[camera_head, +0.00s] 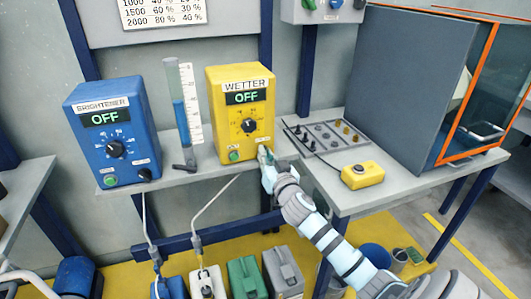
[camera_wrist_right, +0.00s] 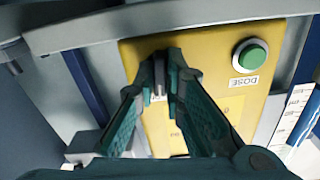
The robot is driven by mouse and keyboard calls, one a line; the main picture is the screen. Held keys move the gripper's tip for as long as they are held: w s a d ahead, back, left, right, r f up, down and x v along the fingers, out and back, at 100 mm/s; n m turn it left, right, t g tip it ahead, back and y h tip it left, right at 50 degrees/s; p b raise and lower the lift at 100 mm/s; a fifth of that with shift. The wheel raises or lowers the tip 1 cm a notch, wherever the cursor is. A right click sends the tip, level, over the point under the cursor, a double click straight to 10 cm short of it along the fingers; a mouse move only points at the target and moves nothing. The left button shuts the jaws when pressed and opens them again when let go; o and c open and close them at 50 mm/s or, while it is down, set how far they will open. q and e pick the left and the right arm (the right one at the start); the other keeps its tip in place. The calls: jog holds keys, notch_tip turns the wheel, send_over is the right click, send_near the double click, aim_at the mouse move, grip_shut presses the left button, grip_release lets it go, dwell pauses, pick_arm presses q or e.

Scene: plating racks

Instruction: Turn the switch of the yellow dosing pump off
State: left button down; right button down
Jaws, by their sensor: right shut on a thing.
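The yellow dosing pump (camera_head: 227,112), labelled WETTER, stands on the bench shelf with its display (camera_head: 243,97) reading OFF. It has a black dial (camera_head: 249,126) and a green button (camera_head: 234,155), marked DOSE in the right wrist view (camera_wrist_right: 250,55). My right gripper (camera_head: 264,153) is at the pump's lower right front corner and covers the switch in the head view. In the right wrist view, its fingers (camera_wrist_right: 160,72) are closed around the small dark switch (camera_wrist_right: 158,88) on the yellow face. My left gripper is not in view.
A blue pump (camera_head: 86,153) labelled BRIGHTENER, also reading OFF, stands at left. A measuring cylinder (camera_head: 190,107) stands between the pumps. Several canisters stand below.

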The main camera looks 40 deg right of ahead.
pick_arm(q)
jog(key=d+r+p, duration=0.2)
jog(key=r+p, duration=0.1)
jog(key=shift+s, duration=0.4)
pick_arm(e)
jog(key=n, duration=0.8)
jog(key=shift+r+n, duration=0.2)
jog(key=shift+n, duration=0.1)
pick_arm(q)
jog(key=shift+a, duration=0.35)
pick_arm(e)
jog(key=c, duration=1.7)
grip_release()
jog(key=shift+w+f, duration=0.1)
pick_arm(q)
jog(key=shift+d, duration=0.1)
pick_arm(e)
jog(key=v, duration=0.8)
jog(key=shift+a+n, duration=0.1)
jog(key=shift+n, duration=0.2)
